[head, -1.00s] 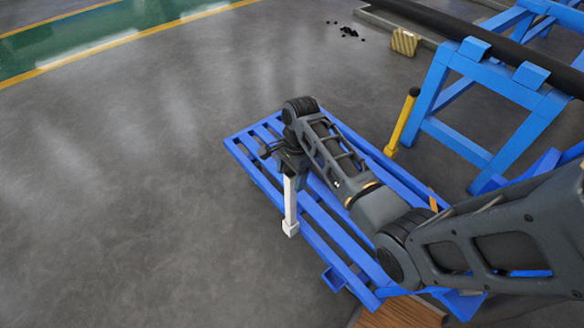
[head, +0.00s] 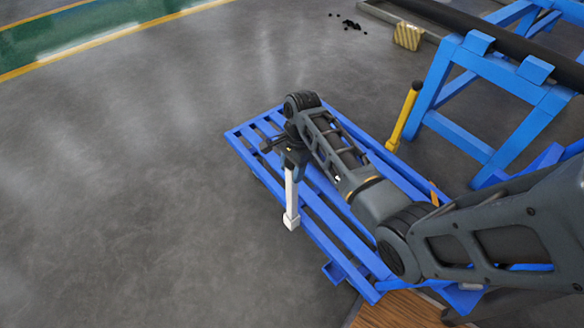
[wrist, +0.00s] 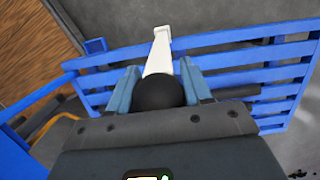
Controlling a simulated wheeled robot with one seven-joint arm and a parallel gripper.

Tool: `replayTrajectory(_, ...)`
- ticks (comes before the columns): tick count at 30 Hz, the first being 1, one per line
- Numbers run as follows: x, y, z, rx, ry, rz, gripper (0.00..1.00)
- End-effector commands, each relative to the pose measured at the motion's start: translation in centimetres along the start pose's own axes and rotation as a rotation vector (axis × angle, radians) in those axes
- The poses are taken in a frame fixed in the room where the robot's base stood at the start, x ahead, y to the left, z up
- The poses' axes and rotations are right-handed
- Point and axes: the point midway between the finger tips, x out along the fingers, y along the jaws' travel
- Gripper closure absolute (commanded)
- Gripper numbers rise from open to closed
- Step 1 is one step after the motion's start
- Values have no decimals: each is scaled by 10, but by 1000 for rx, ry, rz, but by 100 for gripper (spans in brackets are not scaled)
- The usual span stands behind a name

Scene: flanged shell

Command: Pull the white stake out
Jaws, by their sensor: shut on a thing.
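The white stake (head: 290,197) stands about upright at the near left edge of the blue slatted rack (head: 322,232). It has a wider white block at its lower end. My gripper (head: 293,160) is shut on the stake's upper part from above. In the wrist view, the stake (wrist: 159,55) runs away between my two blue-grey fingers (wrist: 156,90), with its round black top (wrist: 158,93) close to the camera. The fingers hide part of the shaft. I cannot tell whether the lower end is seated in or clear of the rack.
A yellow post with a black top (head: 405,118) stands at the rack's far right side. Beyond it a blue trestle (head: 490,95) carries a dark pipe. A wooden board (head: 400,312) lies at the near end. The floor to the left is clear.

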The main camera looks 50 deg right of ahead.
Motion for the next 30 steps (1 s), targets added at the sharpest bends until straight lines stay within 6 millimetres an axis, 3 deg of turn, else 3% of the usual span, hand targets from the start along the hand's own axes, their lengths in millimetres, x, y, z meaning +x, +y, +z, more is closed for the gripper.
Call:
replayTrajectory(3, 0, 0, 0, 0, 0, 0, 100)
replayTrajectory(30, -27, -1, 4, -1, 0, -2, 100)
